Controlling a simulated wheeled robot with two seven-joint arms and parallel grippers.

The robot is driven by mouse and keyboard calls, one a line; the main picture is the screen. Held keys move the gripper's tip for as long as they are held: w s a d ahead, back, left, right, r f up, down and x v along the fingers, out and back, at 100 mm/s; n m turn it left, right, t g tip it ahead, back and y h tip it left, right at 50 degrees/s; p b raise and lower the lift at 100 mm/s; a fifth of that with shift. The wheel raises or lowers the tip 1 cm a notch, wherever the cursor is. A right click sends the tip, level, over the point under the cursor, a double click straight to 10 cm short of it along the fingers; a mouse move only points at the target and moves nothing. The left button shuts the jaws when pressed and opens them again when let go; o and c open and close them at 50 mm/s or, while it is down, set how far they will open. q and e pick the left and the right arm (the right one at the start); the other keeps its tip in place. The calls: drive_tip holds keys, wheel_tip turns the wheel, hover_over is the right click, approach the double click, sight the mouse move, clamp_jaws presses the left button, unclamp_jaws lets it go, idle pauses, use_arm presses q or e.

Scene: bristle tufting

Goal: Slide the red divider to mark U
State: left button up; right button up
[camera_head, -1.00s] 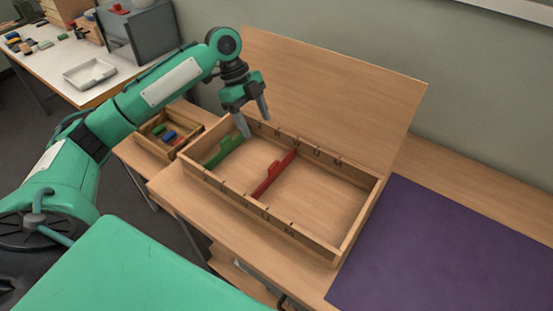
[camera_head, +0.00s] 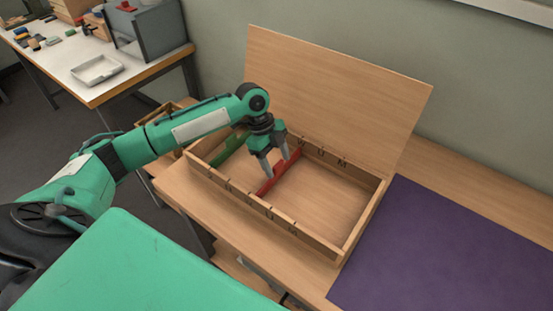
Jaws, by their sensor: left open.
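The wooden box (camera_head: 362,222) lies open on the bench, with small letter marks along its front and back rims that are too small to read surely. The red divider (camera_head: 266,187) stands across the box near its middle. A green divider (camera_head: 231,143) stands to its left, partly behind my arm. My left gripper (camera_head: 277,168) is open, pointing down at the red divider, with one fingertip to each side of the divider's middle part. Whether the fingers touch it I cannot tell. The gripper hides part of the back rim. My right gripper is not in view.
The box's raised lid (camera_head: 340,95) stands along its back side. A purple mat (camera_head: 450,245) lies to the right. A small wooden tray (camera_head: 145,112) is mostly hidden behind my left arm. A white table (camera_head: 60,65) with a shallow tray stands at the far left.

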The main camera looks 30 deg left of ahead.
use_arm(q)
drive_tip(key=shift+c, duration=0.2)
